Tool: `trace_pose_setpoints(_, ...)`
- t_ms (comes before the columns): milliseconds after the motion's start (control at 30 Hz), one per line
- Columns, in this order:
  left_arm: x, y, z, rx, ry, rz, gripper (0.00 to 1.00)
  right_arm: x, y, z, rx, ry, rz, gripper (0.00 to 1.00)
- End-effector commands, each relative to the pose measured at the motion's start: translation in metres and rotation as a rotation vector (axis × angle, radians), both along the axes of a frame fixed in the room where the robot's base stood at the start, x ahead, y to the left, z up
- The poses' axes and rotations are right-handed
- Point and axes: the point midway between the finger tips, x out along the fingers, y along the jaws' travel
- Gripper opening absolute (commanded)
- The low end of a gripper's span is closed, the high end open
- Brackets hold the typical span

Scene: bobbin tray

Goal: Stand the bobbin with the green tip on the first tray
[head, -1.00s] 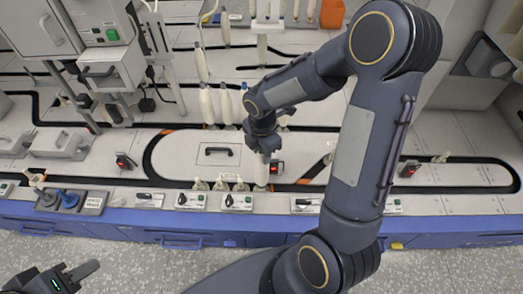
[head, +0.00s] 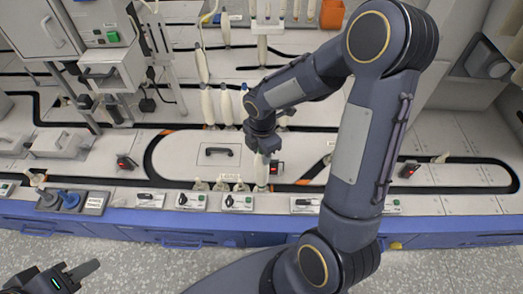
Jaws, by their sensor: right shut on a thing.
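My right gripper (head: 263,146) points down near the front of the worktop and is shut on an upright pale bobbin (head: 261,172). The bobbin's lower end is close to the front edge; its tip is hidden by the gripper, so I cannot see a green tip. I cannot tell whether its base touches the surface. Several pale bobbins (head: 207,104) stand upright behind my right gripper. I cannot clearly make out which part is the first tray.
Small pale pegs (head: 221,184) stand in a row left of the held bobbin. Control boxes (head: 238,202) line the front edge above the blue cabinet front (head: 180,238). A red-and-black device (head: 276,167) is close to the bobbin's right. A hatch with a black handle (head: 218,152) lies to its left.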

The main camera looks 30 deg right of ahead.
Motion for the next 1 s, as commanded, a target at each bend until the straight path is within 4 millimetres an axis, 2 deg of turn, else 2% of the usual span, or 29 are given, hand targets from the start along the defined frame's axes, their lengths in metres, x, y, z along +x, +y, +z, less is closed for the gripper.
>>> trace_pose_setpoints(833,0.0,0.0,-0.009,0.0,0.0,0.0,0.36,0.0,0.0,-0.012,0.0,0.001,0.0,0.0)
trace_pose_setpoints(867,0.0,0.0,-0.008,0.0,0.0,0.0,0.36,0.0,0.0,-0.011,-0.001,0.0,0.0,0.37)
trace_pose_setpoints(900,0.0,0.0,-0.008,0.0,0.0,0.0,0.36,0.0,0.0,-0.011,0.0,0.0,0.0,0.42)
trace_pose_setpoints(1000,0.0,0.0,-0.008,0.0,0.0,0.0,0.36,0.0,0.0,-0.011,0.0,0.001,0.0,0.44)
